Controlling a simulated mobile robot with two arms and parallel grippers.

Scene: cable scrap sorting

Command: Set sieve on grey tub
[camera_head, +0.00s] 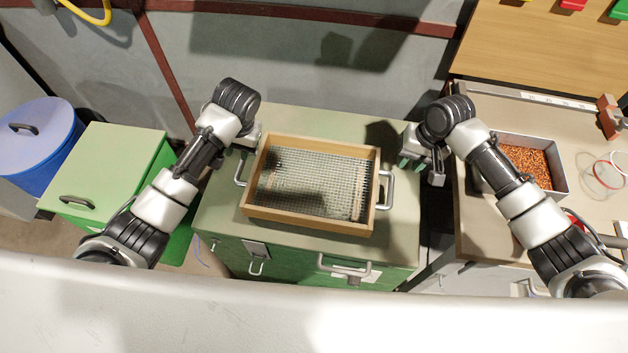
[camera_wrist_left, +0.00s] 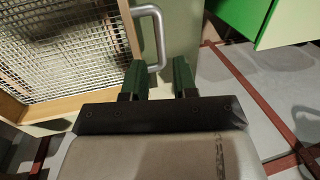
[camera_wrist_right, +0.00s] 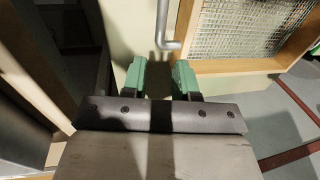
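The sieve (camera_head: 312,185) is a wooden frame with wire mesh and a metal handle on each side. It lies on the green cabinet top. A grey tub (camera_head: 562,178) with orange-brown granules stands on the bench at right; I take it as the task's tub. My left gripper (camera_head: 246,142) is open by the sieve's left handle (camera_head: 240,168); in the left wrist view that handle (camera_wrist_left: 159,30) lies just ahead of the fingers. My right gripper (camera_head: 412,160) is open by the right handle (camera_head: 389,190); in the right wrist view this handle (camera_wrist_right: 162,25) is just ahead of the fingers.
A green bin (camera_head: 110,165) and a blue drum (camera_head: 40,140) stand at left. The bench (camera_head: 480,225) at right also holds red and white cable loops (camera_head: 608,172). A gap separates the cabinet (camera_head: 300,118) from the bench.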

